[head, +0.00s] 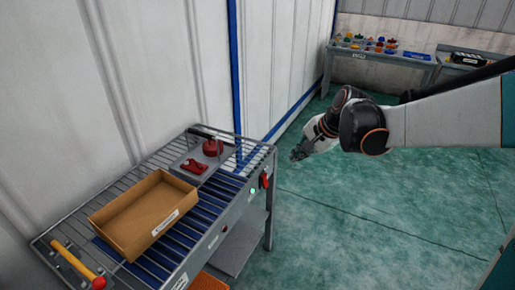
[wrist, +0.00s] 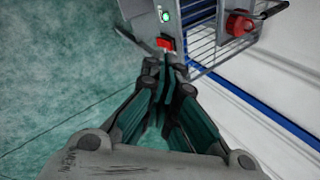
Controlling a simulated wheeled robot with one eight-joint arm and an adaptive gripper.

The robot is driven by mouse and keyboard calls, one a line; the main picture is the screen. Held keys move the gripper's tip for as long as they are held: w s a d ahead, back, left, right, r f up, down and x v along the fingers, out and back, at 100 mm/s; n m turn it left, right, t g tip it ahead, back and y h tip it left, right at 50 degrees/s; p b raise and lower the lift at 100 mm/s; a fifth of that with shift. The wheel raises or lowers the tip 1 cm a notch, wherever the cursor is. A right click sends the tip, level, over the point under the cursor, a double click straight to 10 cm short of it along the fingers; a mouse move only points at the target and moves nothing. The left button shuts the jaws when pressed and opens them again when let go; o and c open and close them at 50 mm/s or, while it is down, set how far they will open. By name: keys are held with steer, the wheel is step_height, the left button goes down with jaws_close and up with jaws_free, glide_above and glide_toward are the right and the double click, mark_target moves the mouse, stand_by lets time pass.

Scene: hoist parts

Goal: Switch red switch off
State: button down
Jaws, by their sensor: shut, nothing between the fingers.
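The red switch (head: 265,179) is on the end of the front side of a grey roller table, beside a lit green lamp (head: 252,190). In the wrist view the red switch (wrist: 166,44) shows just beyond my fingertips, with the green lamp (wrist: 165,16) above it. My gripper (head: 297,153) is in the air to the right of the table's end in the head view. In the wrist view my gripper (wrist: 167,82) has its fingers together, with nothing between them. The fingers seem apart from the switch; the exact gap is hard to tell.
A far table (head: 385,58) holds small coloured parts. The green floor between is clear.

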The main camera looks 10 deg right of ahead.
mark_target(265, 181)
steer(key=w+d+f+m+y, duration=0.1)
steer(key=w+f+m, duration=0.3)
steer(key=f, duration=0.4)
steer(key=w+d+f+m+y+p, duration=0.1)
steer(key=w+d+f+m, duration=0.2)
steer(key=f, duration=0.6)
steer(key=w+d+f+m+y+p, duration=0.1)
steer(key=w+d+f+m+y, duration=0.1)
steer(key=w+f+m, duration=0.3)
step_height(265, 181, down, 3)
steer(key=shift+w+d+f+m, duration=0.25)
steer(key=shift+w+d, duration=0.35)
steer(key=shift+w, duration=0.65)
steer(key=shift+r, duration=0.1)
steer(key=a+r+b+x, duration=0.1)
steer(key=b+x, duration=0.2)
steer(key=x, duration=1)
steer(key=shift+w+a+f+b, duration=0.15)
steer(key=shift+w+a+b, duration=0.05)
steer(key=shift+w+b, duration=0.2)
steer(key=shift+f, duration=0.1)
